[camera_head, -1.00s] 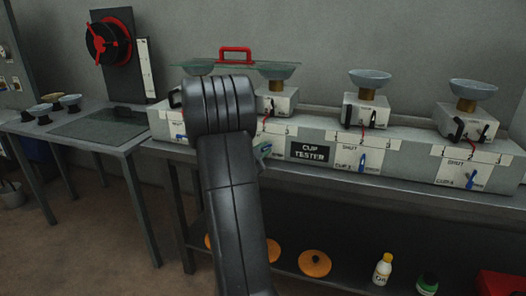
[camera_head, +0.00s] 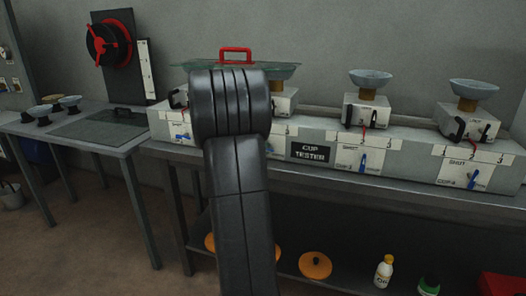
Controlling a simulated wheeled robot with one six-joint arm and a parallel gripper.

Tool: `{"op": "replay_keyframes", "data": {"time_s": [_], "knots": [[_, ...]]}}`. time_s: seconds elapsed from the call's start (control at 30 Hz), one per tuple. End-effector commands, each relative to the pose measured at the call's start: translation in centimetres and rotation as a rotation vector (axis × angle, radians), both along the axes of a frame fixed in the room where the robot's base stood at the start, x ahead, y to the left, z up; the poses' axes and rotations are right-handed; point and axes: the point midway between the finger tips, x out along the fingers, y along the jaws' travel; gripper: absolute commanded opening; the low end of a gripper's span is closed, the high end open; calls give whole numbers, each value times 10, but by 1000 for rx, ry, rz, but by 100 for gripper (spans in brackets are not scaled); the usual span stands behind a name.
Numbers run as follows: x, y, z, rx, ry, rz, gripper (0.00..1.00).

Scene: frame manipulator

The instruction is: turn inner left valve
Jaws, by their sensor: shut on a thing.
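The cup tester (camera_head: 420,160) is a long grey box on a bench, with several small blue valve handles on white labelled plates. The far left handle (camera_head: 182,137) lies roughly flat. The inner left valve is mostly hidden behind my dark arm; a small blue bit (camera_head: 268,148) shows at the arm's right edge, and I cannot tell its angle. The inner right handle (camera_head: 363,161) stands upright, and the far right handle (camera_head: 472,180) is nearly upright. My gripper is hidden behind my own arm, so its hold cannot be seen.
Pale cups on brass stems (camera_head: 370,78) top the tester's units. A glass plate with a red handle (camera_head: 236,52) lies over the left cups. A side table (camera_head: 75,150) stands left. Orange discs (camera_head: 315,265) and bottles (camera_head: 383,270) are on the lower shelf.

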Motion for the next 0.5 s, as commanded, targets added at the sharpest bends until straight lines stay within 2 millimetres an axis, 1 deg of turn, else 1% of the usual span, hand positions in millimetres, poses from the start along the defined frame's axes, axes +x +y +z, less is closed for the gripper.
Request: {"op": "replay_keyframes", "data": {"time_s": [0.5], "knots": [[0, 0, 0, 29, -9, 0, 0]]}}
